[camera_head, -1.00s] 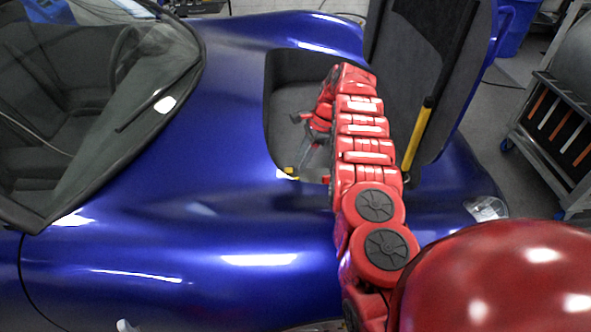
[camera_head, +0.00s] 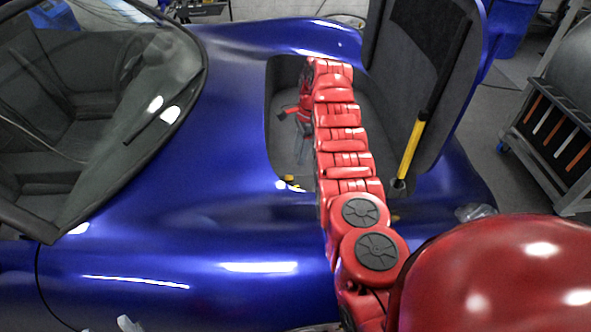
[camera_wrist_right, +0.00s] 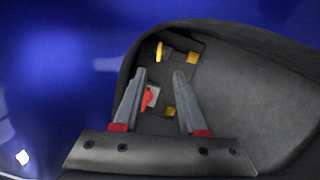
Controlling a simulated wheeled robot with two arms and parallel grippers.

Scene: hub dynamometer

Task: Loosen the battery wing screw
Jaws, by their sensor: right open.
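My right gripper (camera_head: 302,146) reaches down into the open compartment (camera_head: 283,90) of the blue car, partly hidden by my red arm. In the right wrist view it (camera_wrist_right: 160,74) is open and empty, with its two grey fingers apart. A yellow upright tab (camera_wrist_right: 159,52) shows just beyond the fingertips, apart from them; it may be the wing screw, but I cannot tell for sure. A red tab (camera_wrist_right: 148,97) on a pale block shows between the fingers. My left gripper is not seen.
More yellow blocks (camera_wrist_right: 193,58) lie in the compartment, whose dark wall curves closely around the gripper. The raised lid (camera_head: 415,70) and its yellow strut (camera_head: 411,150) stand right of my arm. The windshield (camera_head: 90,100) is at left; a tool cart (camera_head: 560,130) is at far right.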

